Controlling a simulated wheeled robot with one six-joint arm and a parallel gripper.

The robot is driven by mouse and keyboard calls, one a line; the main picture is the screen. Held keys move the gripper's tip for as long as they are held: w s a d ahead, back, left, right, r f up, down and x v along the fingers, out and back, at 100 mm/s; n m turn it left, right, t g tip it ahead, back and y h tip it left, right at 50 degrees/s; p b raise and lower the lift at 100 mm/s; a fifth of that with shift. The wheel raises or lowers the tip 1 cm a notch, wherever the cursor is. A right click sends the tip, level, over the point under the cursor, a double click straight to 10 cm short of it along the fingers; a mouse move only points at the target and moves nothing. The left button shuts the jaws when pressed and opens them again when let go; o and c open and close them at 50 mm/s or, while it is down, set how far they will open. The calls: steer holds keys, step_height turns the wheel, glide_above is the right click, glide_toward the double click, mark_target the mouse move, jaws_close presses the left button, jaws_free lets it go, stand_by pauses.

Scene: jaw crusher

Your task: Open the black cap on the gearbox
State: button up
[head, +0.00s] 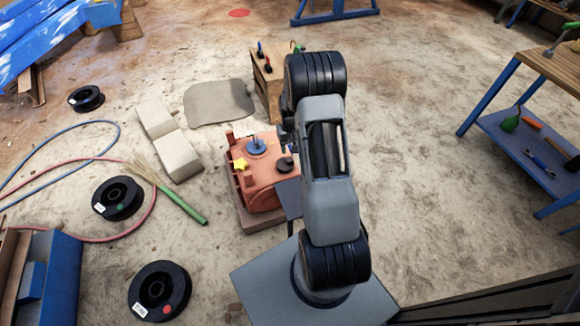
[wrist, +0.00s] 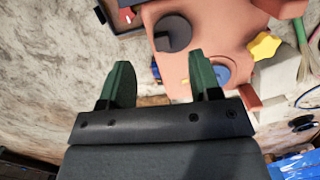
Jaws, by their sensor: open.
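The gearbox (head: 264,187) is an orange-red housing on a low base, left of my arm in the head view. Its black cap (head: 285,164) is a dark round knob on the top, near my arm. In the wrist view the black cap (wrist: 173,33) sits on the orange gearbox (wrist: 212,30), with a dark slot or tab across it. My gripper (wrist: 160,75) shows two green fingers, apart and empty. The cap lies beyond the fingertips in the picture and nothing is between them. In the head view my arm hides the gripper.
A yellow star knob (head: 239,164) and a blue round part (head: 256,147) sit on the gearbox. A wooden cabinet (head: 268,85) stands behind it. Pale blocks (head: 178,155), a broom (head: 180,202) and black spools (head: 118,197) lie left. A blue-framed workbench (head: 530,140) stands right.

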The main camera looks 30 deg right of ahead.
mark_target(290, 160)
steer(key=shift+n+t, duration=0.3)
steer(key=shift+t, duration=0.2)
steer(key=w+f+b, duration=0.1)
steer(key=f, duration=0.3)
steer(key=w+f+b, duration=0.1)
steer(key=f, duration=0.3)
steer(key=d+f+b, duration=0.1)
steer(key=f+b, duration=0.1)
steer(key=f, duration=0.2)
steer(key=shift+w+f, duration=0.25)
steer(key=shift+w, duration=0.15)
steer(key=shift+c, duration=0.3)
jaws_close()
